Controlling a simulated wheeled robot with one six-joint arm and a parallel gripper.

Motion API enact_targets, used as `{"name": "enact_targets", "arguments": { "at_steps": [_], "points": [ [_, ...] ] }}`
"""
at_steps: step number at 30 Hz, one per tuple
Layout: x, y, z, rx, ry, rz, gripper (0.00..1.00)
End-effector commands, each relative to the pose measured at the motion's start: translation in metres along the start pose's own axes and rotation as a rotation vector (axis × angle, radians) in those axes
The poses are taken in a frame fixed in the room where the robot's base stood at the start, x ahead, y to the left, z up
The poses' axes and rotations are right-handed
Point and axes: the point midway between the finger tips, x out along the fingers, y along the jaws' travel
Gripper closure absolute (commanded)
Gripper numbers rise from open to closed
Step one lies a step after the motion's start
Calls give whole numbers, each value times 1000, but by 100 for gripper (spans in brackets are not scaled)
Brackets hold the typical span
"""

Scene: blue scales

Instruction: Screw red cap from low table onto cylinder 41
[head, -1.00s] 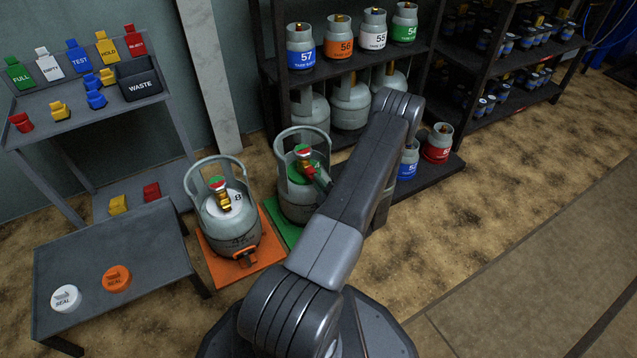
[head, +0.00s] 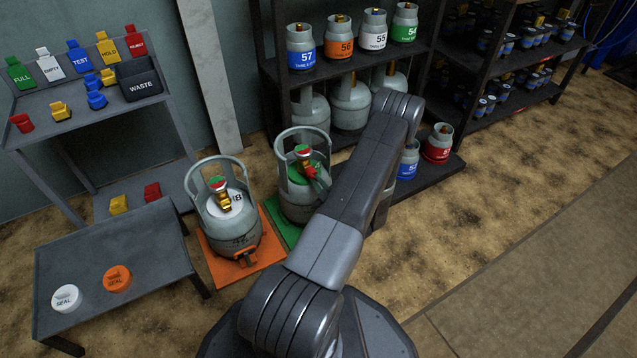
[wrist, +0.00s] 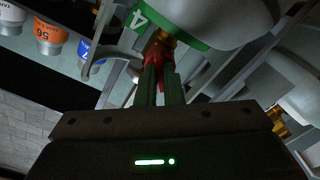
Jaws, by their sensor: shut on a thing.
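The red cap (wrist: 155,56) is between the fingertips of my gripper (wrist: 160,82) in the wrist view, against the brass valve (wrist: 160,38) of a grey cylinder with a green label. I cannot tell how far it sits on the valve. The label shows a 4; the rest of the number is hidden. In the head view this cylinder (head: 297,205) stands upright on a green plate, with the red cap (head: 311,171) at its valve outlet. My gripper is mostly hidden behind my arm there.
A shelf (head: 270,75) with several cylinders stands behind. A tag stand with a waste bin (head: 140,82) is at the left. Open floor lies at the right.

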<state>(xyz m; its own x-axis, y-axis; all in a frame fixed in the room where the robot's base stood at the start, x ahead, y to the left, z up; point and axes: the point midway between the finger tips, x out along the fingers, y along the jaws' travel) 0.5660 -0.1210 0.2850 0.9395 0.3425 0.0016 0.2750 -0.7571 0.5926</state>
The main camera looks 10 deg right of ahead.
Motion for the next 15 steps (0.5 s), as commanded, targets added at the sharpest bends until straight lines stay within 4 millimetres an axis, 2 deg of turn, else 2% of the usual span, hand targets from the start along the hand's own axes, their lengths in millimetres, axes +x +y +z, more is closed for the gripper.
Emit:
{"name": "enact_targets", "arguments": {
  "at_steps": [11,15],
  "points": [
    [0,0,0,62,-1,-1,100],
    [0,0,0,159,-1,0,100]
  ]
}}
